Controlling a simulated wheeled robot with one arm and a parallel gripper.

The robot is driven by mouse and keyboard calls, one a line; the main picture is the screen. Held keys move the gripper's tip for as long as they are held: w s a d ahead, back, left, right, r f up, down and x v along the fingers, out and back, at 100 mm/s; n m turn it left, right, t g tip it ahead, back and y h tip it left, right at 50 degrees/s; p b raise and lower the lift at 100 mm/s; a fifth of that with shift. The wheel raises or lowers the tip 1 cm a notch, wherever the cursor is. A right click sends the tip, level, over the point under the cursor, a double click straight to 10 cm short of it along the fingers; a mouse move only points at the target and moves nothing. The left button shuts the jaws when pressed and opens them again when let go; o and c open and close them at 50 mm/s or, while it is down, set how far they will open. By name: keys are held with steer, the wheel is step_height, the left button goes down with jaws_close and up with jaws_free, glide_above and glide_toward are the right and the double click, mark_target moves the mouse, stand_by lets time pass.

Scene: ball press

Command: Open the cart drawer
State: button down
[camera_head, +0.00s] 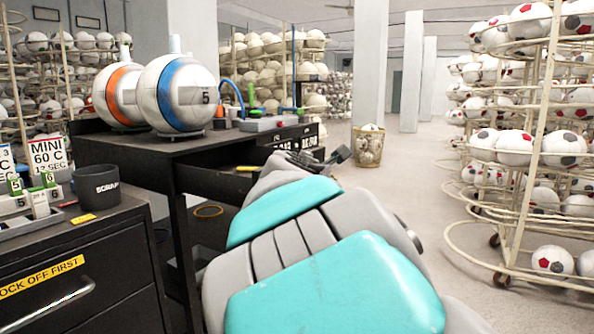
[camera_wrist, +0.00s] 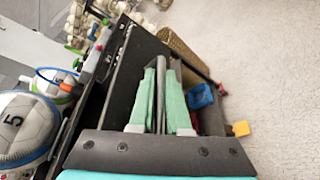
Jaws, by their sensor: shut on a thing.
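The black cart (camera_head: 150,150) stands left of my arm in the head view, with its drawer (camera_head: 212,184) below the top. The drawer appears partly pulled out, with a yellow item (camera_head: 247,168) showing at its opening. In the wrist view, my gripper (camera_wrist: 161,95) has its green fingers shut on a narrow grey bar, which looks like the drawer handle (camera_wrist: 160,88). The dark cart surface (camera_wrist: 128,72) lies beyond the fingers. A blue item (camera_wrist: 201,96) and an orange one (camera_wrist: 240,128) show right of them. My arm hides much of the drawer in the head view.
Two large display balls (camera_head: 178,93) and a tool tray (camera_head: 270,122) stand on the cart. A dark cabinet (camera_head: 90,270) with a cup (camera_head: 97,187) is at near left. Ball racks (camera_head: 520,150) stand right. A wicker basket (camera_head: 369,146) is behind. The floor between is clear.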

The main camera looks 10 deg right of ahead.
steer(key=shift+s+d, duration=0.3)
steer(key=shift+d, duration=0.1)
steer(key=c, duration=0.9)
jaws_free()
steer(key=shift+a, duration=0.1)
